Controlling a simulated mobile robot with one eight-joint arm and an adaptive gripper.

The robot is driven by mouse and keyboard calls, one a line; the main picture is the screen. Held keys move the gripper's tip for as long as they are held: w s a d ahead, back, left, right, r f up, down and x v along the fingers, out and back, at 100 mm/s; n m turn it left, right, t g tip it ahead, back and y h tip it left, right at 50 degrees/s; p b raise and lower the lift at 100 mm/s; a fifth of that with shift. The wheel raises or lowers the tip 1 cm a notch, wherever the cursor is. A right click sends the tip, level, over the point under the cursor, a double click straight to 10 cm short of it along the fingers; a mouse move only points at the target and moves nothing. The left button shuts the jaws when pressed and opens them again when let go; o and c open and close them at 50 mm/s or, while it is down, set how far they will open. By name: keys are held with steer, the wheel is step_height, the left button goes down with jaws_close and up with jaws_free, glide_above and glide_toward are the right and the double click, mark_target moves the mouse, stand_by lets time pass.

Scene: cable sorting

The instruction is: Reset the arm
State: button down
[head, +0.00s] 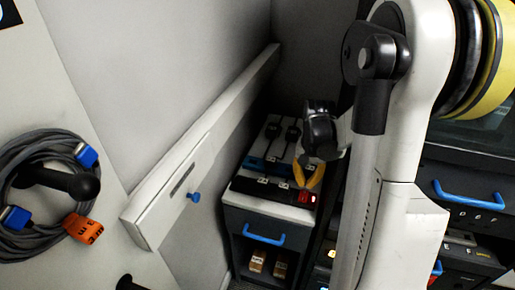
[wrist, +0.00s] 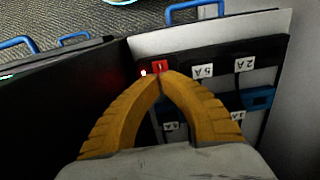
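My gripper (head: 309,177) has yellow fingers and hangs over the front right part of the dark cabinet top in the head view. In the wrist view, the two fingertips of my gripper (wrist: 162,76) meet with nothing visible between them. Beyond the tips is a red label (wrist: 160,66) marked 1, next to a small glowing light (wrist: 143,73). I cannot tell whether the fingertips touch the panel. The cabinet (head: 228,212) carries dark cables, a blue strip and white numbered labels. My upright arm hides part of the right side.
A coiled grey cable (head: 22,152) with blue connectors and an orange connector (head: 82,228) hangs on a black peg at the left. A white panel (head: 170,200) with a blue knob (head: 194,197) juts out beside the cabinet. More drawers with blue handles (head: 468,194) stand at the right.

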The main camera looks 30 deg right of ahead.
steer(key=s+a+r+n+t, duration=0.2)
steer(key=a+r+n, duration=0.3)
steer(key=a, duration=0.7)
steer(key=s+a+r+n+t, duration=0.3)
steer(key=a+r+n+t, duration=0.2)
steer(key=a+r, duration=0.4)
steer(key=a, duration=0.4)
steer(key=shift+s+a+r, duration=0.25)
steer(key=shift+s, duration=0.05)
